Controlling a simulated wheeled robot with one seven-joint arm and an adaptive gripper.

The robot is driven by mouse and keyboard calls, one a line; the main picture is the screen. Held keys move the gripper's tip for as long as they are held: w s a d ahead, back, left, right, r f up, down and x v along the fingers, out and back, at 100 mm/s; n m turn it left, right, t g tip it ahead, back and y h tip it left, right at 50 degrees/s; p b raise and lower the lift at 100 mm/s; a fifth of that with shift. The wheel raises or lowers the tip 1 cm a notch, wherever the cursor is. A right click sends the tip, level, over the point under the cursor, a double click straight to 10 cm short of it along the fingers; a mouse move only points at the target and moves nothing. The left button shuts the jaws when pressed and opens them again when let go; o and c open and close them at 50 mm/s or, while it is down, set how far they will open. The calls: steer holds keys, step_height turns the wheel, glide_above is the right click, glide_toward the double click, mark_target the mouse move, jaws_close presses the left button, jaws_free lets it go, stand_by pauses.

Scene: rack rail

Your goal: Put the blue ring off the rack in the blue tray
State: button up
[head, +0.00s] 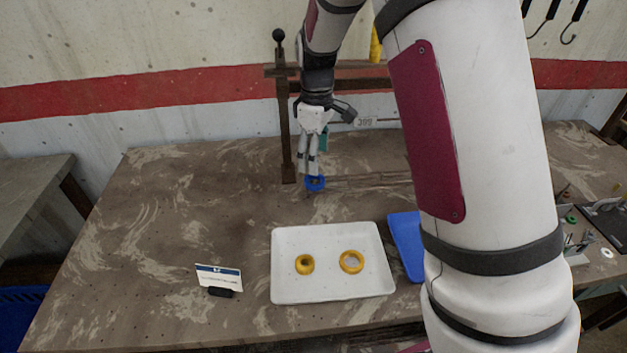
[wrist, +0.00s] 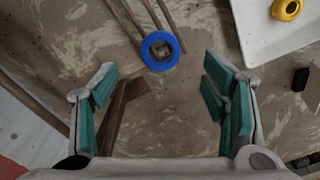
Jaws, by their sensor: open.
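The blue ring (head: 314,189) is just below my gripper's fingertips in the head view. In the wrist view the blue ring (wrist: 147,51) lies ahead of the fingers, at the end of thin dark rails of the rack (head: 287,135). Something shows in its hole, but I cannot tell whether the ring is around a rail or peg. My gripper (head: 312,163) points down beside the rack's left post. In the wrist view my gripper (wrist: 160,88) is open, with nothing between its green pads. The blue tray (head: 403,243) is at the right, partly hidden behind my arm.
A white tray (head: 333,288) holds two yellow rings, one thick (head: 304,257) and one thinner (head: 351,270). A small sign (head: 219,279) stands left of it. The table (head: 160,215) is clear at the left. Small items (head: 585,240) lie at the far right.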

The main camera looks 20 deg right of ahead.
mark_target(314, 187)
step_height(314, 187, down, 7)
steer(key=shift+r, duration=0.15)
stand_by(0.4)
steer(key=c, duration=1.3)
steer(key=shift+r, duration=0.1)
